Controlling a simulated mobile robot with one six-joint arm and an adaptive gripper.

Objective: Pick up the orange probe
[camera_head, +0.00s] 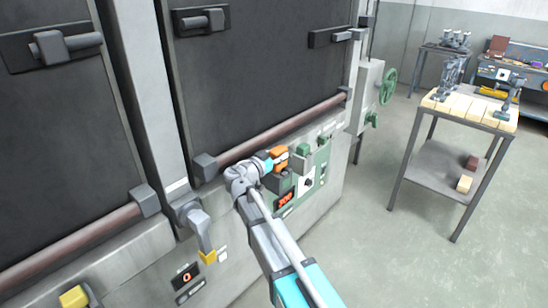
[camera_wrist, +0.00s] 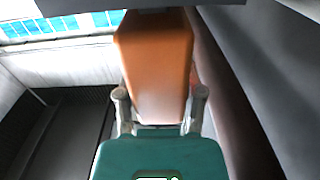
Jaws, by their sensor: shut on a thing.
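The orange probe (camera_head: 279,153) is a blocky orange piece at the control panel on the front of the large grey oven, in the middle of the head view. My gripper (camera_head: 270,162) reaches it from the lower left. In the wrist view the probe (camera_wrist: 155,60) fills the upper middle, and the fingers of my gripper (camera_wrist: 159,104) are shut on its two sides. A green block (camera_wrist: 160,158) lies just beyond the probe's lower end there. Whether the probe touches it I cannot tell. My arm partly hides the panel.
The panel (camera_head: 322,172) has green fittings, a dark knob and a red display (camera_head: 285,199). A dark red bar (camera_head: 283,133) runs just above. A lever with a yellow end (camera_head: 207,256) hangs to the left. A small table (camera_head: 446,119) stands right, with open floor (camera_head: 385,250) before it.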

